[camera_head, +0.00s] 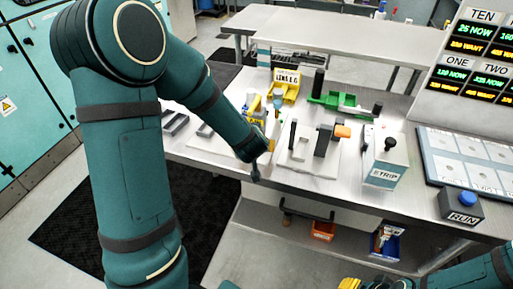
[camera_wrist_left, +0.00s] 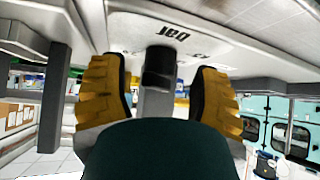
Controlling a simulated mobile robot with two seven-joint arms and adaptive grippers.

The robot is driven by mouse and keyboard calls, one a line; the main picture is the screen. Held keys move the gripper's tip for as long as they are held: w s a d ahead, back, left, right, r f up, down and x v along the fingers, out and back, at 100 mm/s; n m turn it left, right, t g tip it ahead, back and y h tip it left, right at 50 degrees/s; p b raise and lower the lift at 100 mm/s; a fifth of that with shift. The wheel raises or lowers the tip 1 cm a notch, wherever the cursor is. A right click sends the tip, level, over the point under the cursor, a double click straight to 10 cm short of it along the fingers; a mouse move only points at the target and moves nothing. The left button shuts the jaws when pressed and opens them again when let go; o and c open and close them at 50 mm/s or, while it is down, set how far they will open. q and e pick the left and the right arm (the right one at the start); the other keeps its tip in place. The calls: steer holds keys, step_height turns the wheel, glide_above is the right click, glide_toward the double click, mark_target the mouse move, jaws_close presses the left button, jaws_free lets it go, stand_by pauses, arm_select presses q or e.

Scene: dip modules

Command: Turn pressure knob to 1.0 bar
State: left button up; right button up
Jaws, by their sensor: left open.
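In the left wrist view a dark, stubby knob (camera_wrist_left: 158,66) stands out from a pale panel (camera_wrist_left: 205,38) printed with "bar", which reads upside down. My left gripper (camera_wrist_left: 156,88) is open, with one yellow ribbed finger on each side of the knob. Gaps show between the fingers and the knob. The dial marks are too small to read, so the knob's setting cannot be told. In the head view my left arm reaches over the front of the bench and hides much of this spot. Yellow fingers of my right gripper (camera_head: 375,284) show at the bottom edge, mostly cut off.
The steel bench (camera_head: 215,160) holds a STRIP box (camera_head: 384,172), a green fixture (camera_head: 340,104), a yellow LENS holder (camera_head: 284,90) and a blue RUN button (camera_head: 466,198). A display board (camera_head: 480,75) stands at the right. An orange bin (camera_head: 322,232) and a blue bin (camera_head: 387,241) sit below.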

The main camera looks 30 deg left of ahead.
arm_select(q)
steer(key=shift+w+a+f, duration=0.15)
steer(key=shift+w+f, duration=0.2)
steer(key=shift+f, duration=0.05)
jaws_close()
steer(key=shift+r, duration=0.1)
stand_by(1.1)
jaws_free()
steer(key=v, duration=1.2)
steer(key=shift+a, duration=0.1)
